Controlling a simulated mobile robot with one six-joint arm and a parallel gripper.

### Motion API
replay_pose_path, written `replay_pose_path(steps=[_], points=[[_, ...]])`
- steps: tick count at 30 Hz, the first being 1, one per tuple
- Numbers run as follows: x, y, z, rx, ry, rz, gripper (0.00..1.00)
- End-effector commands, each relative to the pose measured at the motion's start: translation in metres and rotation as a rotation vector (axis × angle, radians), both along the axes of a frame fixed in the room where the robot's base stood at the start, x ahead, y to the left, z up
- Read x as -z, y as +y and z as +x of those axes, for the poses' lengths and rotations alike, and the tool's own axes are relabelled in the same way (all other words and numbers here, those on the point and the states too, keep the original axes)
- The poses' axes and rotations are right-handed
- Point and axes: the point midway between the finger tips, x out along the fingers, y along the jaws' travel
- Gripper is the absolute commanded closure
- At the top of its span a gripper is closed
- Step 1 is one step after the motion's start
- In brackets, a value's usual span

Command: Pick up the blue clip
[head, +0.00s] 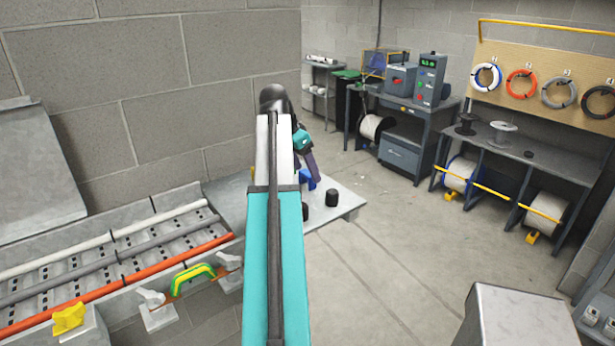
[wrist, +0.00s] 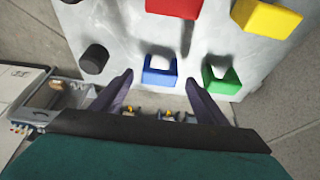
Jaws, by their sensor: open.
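In the wrist view the blue clip (wrist: 160,72) is a small U-shaped piece on a light grey table top (wrist: 115,20). My gripper (wrist: 158,85) is open, with one dark finger on each side of the clip's near part. The fingers do not visibly touch it, and how high they are above the table I cannot tell. In the head view my gripper (head: 310,165) is over the table, and a small part of the blue clip (head: 307,181) shows below it; my arm hides the rest.
A green clip (wrist: 222,80) lies close to the right finger. A red block (wrist: 174,8) and a yellow block (wrist: 266,17) are farther back. A black cylinder (wrist: 95,58) stands left of the left finger. A cable tray (head: 120,255) runs at left; open floor (head: 400,250) lies right.

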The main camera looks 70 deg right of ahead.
Motion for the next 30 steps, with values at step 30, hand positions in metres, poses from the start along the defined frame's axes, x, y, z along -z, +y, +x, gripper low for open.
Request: replay_pose_path(steps=[30], points=[[0.025,-0.008,-0.007,0.002,-0.001,0.0,0.46]])
